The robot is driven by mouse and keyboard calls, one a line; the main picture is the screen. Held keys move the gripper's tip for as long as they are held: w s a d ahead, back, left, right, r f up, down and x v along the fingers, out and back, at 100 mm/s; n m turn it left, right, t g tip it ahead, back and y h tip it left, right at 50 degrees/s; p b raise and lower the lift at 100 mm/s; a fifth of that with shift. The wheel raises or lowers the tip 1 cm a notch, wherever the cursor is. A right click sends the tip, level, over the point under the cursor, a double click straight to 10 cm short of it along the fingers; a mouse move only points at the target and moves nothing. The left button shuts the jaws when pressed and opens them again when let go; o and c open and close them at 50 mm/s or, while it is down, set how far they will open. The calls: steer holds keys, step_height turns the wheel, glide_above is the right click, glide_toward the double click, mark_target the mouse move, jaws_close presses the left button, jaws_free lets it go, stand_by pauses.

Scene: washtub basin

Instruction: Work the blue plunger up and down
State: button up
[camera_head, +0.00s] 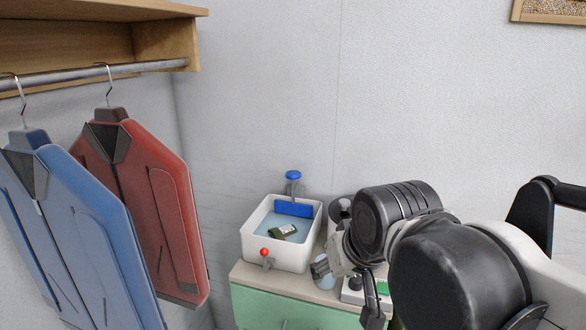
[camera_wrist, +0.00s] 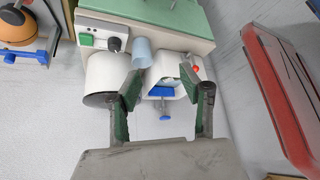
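The white washtub (camera_head: 253,238) stands on the cabinet with pale water inside. The blue plunger shows as a round blue knob (camera_head: 293,175) on a grey post above the tub's back wall and a blue plate (camera_head: 294,208) below it. In the wrist view the scene is turned over: the plate (camera_wrist: 167,92) and knob (camera_wrist: 165,118) show between the fingers. My gripper (camera_wrist: 161,82) is open with nothing between its green-padded fingers. In the head view my gripper (camera_head: 346,284) is right of the tub, apart from the knob, partly hidden by my wrist.
A light-blue cup (camera_wrist: 141,52), a white cylinder (camera_wrist: 104,74) and a control box with a green button (camera_wrist: 86,40) stand beside the tub. Jackets (camera_head: 145,200) hang at left.

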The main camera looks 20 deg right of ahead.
steer(key=shift+m+g, duration=0.6)
steer(key=shift+g, duration=0.1)
steer(key=w+r, duration=0.3)
steer(key=w+r+p, duration=0.1)
steer(key=w+r, duration=0.2)
steer(key=w, duration=0.1)
steer(key=w+r, duration=0.4)
steer(key=shift+w+d+r, duration=0.1)
steer(key=shift+d, duration=0.25)
jaws_close()
steer(key=w+d+r+m+g+p, duration=0.15)
steer(key=w+r, duration=0.25)
steer(key=w, duration=0.8)
steer(key=w+d+r+m+g+p, duration=0.15)
steer(key=w+r, duration=0.25)
steer(key=w, duration=0.9)
steer(key=w+d+f+m+g+p, duration=0.1)
steer(key=w+f, duration=0.3)
steer(key=w, duration=0.5)
steer(key=shift+d+m+g+p, duration=0.3)
steer(key=shift+m+g+p, duration=0.2)
steer(key=shift+g, duration=0.1)
steer(key=shift+w, duration=0.1)
